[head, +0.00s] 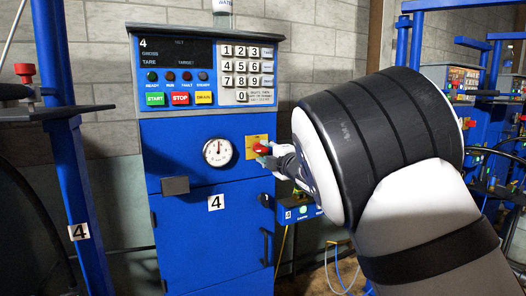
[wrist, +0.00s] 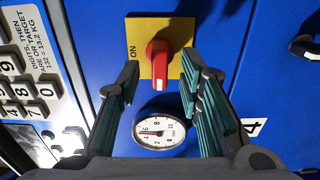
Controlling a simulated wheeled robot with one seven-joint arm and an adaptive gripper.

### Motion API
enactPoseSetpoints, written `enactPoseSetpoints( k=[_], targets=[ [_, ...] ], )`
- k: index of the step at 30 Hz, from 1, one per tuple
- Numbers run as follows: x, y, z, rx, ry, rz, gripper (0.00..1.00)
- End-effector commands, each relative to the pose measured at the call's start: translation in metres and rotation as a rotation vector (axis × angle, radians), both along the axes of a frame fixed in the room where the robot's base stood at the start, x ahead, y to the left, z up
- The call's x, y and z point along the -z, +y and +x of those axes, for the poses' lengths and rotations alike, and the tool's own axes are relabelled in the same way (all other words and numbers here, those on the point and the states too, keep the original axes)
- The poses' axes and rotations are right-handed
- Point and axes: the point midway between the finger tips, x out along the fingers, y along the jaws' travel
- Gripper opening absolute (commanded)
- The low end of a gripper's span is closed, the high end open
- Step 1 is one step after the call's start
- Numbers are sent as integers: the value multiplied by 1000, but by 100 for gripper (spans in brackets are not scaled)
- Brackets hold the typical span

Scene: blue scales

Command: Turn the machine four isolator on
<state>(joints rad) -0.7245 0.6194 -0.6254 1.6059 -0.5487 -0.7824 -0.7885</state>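The machine four isolator is a red knob (head: 262,148) on a yellow plate (head: 256,139) on the blue cabinet front, right of the round gauge. The wrist view shows the red knob (wrist: 158,62) larger, on its yellow plate (wrist: 134,32). Its handle lies along the picture's vertical, toward the gauge. The word ON is at the plate's left edge, off the handle's line. My gripper (wrist: 159,70) is open, with one fingertip each side of the knob and visible gaps. In the head view my gripper (head: 277,157) is at the knob and partly covers the plate. I cannot tell its depth.
The gauge (head: 218,152) is left of the knob. A door handle (head: 265,245) sticks out below. Blue posts (head: 75,150) stand at left; other machines (head: 490,110) stand at right.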

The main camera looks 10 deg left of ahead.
Motion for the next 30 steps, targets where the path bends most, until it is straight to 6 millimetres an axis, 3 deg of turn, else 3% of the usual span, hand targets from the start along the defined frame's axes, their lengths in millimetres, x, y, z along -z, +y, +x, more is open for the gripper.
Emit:
enactPoseSetpoints(
  k=[7, 19, 24, 30],
  targets=[
    [0, 15, 23, 1, 0, -1, 33],
    [0, 19, 28, 1, 1, 0, 33],
    [0, 19, 28, 1, 1, 0, 0],
    [0, 19, 28, 1, 2, 1, 0]
  ],
)
